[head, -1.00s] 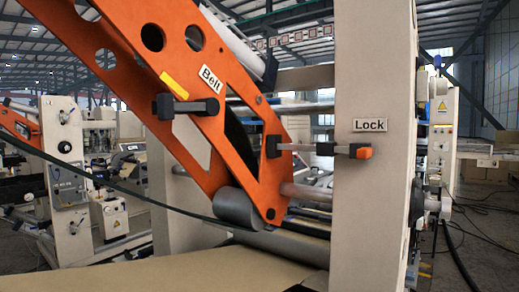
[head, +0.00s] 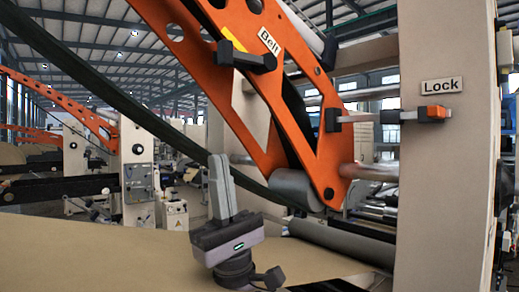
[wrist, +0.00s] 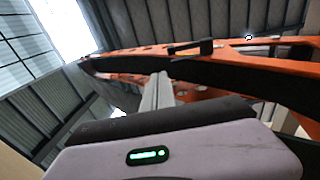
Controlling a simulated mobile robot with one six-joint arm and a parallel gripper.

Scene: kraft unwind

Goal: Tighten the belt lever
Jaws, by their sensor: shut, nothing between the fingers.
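The belt lever (head: 246,57) is a black handle on the orange arm (head: 250,110), just below the "Belt" label (head: 269,41). It lies roughly level, pointing right. A dark handle, probably the same lever, shows on the orange arm in the wrist view (wrist: 190,48). My gripper (head: 218,158) stands upright with its fingers together and empty. It is below and slightly left of the lever in the head view, clearly apart from it. My gripper also shows in the wrist view (wrist: 158,80), its fingers pointing toward the orange arm.
A "Lock" label (head: 441,85) and an orange-tipped lock lever (head: 430,113) are on the beige post (head: 440,190) at right. A grey roller (head: 296,188) is at the orange arm's lower end. Brown paper (head: 100,255) spreads below. A dark diagonal band (head: 110,90) crosses the left.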

